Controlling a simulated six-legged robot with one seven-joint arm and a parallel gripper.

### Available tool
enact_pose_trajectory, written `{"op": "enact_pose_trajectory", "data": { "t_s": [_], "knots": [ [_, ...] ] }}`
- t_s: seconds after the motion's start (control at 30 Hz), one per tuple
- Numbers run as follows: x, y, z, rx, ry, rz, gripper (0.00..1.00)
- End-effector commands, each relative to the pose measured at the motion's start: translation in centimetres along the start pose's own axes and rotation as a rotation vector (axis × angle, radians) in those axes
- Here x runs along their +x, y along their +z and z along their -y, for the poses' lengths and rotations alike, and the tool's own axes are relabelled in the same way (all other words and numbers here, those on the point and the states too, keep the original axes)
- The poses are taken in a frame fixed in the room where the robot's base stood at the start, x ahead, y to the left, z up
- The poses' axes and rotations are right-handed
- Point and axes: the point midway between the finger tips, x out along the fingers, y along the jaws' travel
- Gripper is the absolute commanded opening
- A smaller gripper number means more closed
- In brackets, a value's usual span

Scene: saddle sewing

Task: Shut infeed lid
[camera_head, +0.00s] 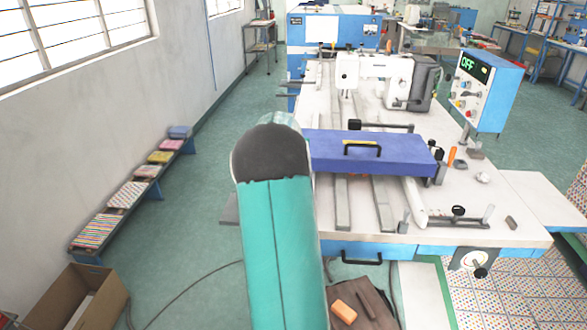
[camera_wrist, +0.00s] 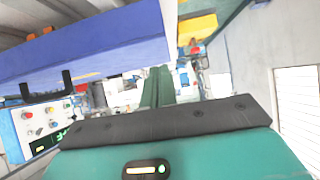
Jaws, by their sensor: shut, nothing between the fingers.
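The infeed lid is a long blue-violet panel (camera_head: 400,158) with a black handle (camera_head: 362,148), lying across the pale sewing table over grey rails. I cannot tell from this angle whether it is fully down. In the wrist view, the lid (camera_wrist: 90,45) fills the upper left, with its dark handle (camera_wrist: 45,86) below its edge. My gripper (camera_wrist: 161,72) shows there as two green fingers close together, shut and empty. The fingers are to the right of the lid's near end and look apart from it. In the head view my teal arm hides the gripper and perhaps the lid's left end.
A white sewing head (camera_head: 375,75) stands behind the lid. A blue control box (camera_head: 485,92) reading OFF stands at right. A low bench with colored pads (camera_head: 128,194) runs along the left wall. A cardboard box (camera_head: 85,300) sits front left. Floor between bench and table is mostly clear.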

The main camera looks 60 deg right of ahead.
Motion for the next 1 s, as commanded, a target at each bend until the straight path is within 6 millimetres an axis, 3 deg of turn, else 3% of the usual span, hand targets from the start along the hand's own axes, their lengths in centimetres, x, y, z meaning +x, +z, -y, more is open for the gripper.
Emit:
{"op": "enact_pose_trajectory", "data": {
  "t_s": [0.5,1.0],
  "knots": [
    [-4.5,6.5,0.6,-0.002,-0.004,0.003,0.00],
    [-5.2,7.2,0.5,-0.001,-0.006,0.003,0.00]
  ]
}}
